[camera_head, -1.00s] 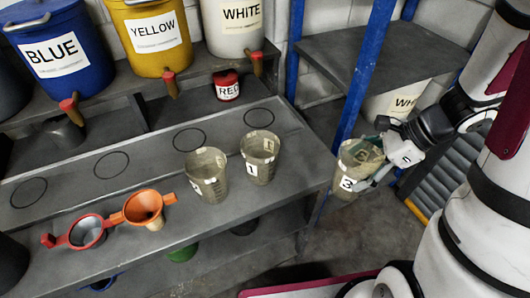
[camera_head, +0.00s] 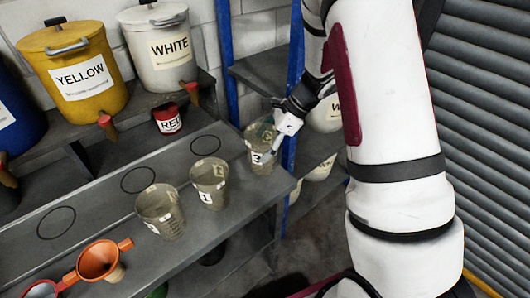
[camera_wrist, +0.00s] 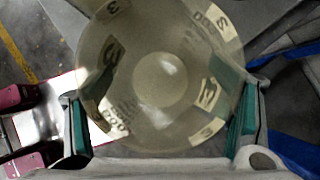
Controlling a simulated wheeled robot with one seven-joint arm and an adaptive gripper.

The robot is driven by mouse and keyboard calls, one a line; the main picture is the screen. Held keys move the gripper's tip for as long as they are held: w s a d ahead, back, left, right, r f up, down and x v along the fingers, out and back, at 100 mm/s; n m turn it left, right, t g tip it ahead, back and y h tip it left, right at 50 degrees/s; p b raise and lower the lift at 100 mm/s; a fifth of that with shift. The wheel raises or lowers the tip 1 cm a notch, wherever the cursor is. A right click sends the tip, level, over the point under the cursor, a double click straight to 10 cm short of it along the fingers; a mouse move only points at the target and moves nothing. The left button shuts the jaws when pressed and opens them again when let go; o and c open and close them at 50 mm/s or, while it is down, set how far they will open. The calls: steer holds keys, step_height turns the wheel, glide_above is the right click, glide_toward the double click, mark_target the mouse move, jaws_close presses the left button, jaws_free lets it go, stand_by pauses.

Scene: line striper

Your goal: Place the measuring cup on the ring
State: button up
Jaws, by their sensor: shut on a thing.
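The measuring cup (camera_head: 259,160), translucent and labelled 3, is upright in my gripper (camera_head: 279,140) at the right end of the grey bench. I cannot tell whether its base clears the bench top. In the wrist view, the cup (camera_wrist: 155,75) fills the middle, between the green finger pads (camera_wrist: 162,118). Black rings are marked on the bench: an empty one (camera_head: 205,144) behind cup 1, one further left (camera_head: 138,180), and another at the far left (camera_head: 56,223).
Measuring cup 1 (camera_head: 209,184) and another cup (camera_head: 160,211) stand in front of the rings. Orange funnels (camera_head: 98,260) lie at the front left. A red can (camera_head: 167,119) and yellow (camera_head: 77,75) and white (camera_head: 162,48) buckets stand behind. A blue post (camera_head: 294,70) is close to my gripper.

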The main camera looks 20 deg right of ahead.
step_height(320, 180, down, 2)
steer(key=shift+f+p, duration=0.2)
steer(key=shift+p, duration=0.1)
steer(key=shift+w+f, duration=0.1)
steer(key=shift+f, duration=0.5)
steer(key=shift+f, duration=0.1)
steer(key=o, duration=1.1)
steer(key=shift+o, duration=0.2)
